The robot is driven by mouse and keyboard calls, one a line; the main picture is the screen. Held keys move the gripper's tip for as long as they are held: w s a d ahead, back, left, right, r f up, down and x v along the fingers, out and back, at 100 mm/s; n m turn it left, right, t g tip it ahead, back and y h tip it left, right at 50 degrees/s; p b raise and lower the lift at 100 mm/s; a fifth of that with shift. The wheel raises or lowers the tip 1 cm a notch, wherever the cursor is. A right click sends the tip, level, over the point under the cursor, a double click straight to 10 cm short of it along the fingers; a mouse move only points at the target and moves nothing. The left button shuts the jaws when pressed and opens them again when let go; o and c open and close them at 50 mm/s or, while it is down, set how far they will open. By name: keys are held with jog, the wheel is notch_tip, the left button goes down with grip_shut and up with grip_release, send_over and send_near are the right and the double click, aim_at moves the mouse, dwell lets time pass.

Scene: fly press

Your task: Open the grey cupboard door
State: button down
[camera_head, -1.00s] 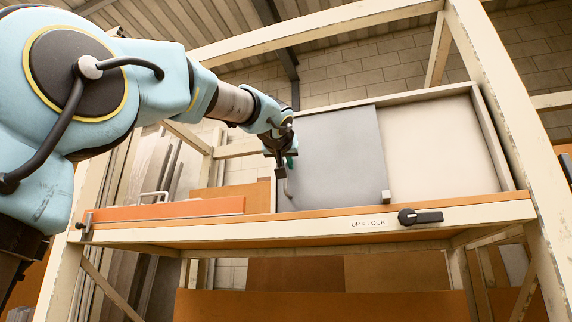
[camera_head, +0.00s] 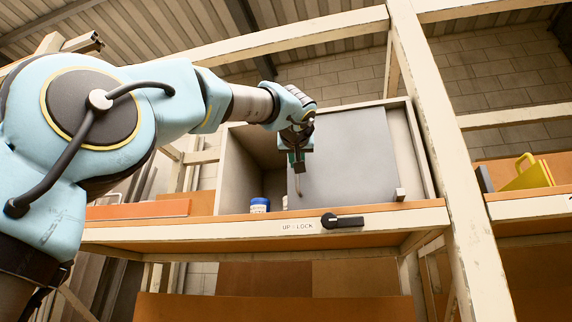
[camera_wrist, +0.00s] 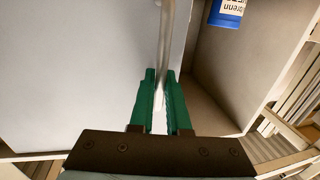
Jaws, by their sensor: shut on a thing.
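The grey cupboard door (camera_head: 350,150) is a flat sliding panel. It stands to the right in the cupboard (camera_head: 237,165), leaving the left part open. A small pale block (camera_head: 399,194) sits at the door's lower right corner. My gripper (camera_head: 298,168) is at the door's left edge, shut on the upright door handle (camera_head: 298,187). In the wrist view, the green fingers of my gripper (camera_wrist: 160,78) close around the pale handle bar (camera_wrist: 166,35), with the grey door (camera_wrist: 80,70) to its left. The fingers partly hide the handle.
A blue and white jar (camera_head: 260,206) stands inside the open left part; its blue label (camera_wrist: 230,8) shows in the wrist view. A black lever (camera_head: 343,221) beside an "UP - LOCK" label (camera_head: 298,227) is on the front rail. A yellow-handled item (camera_head: 527,172) stands at right.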

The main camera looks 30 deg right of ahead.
jog(key=shift+s+d, duration=0.2)
jog(key=c, duration=0.9)
grip_release()
jog(key=b+v, duration=0.4)
jog(key=v, duration=0.6)
jog(key=shift+s+a, duration=0.25)
jog(key=shift+s, duration=0.05)
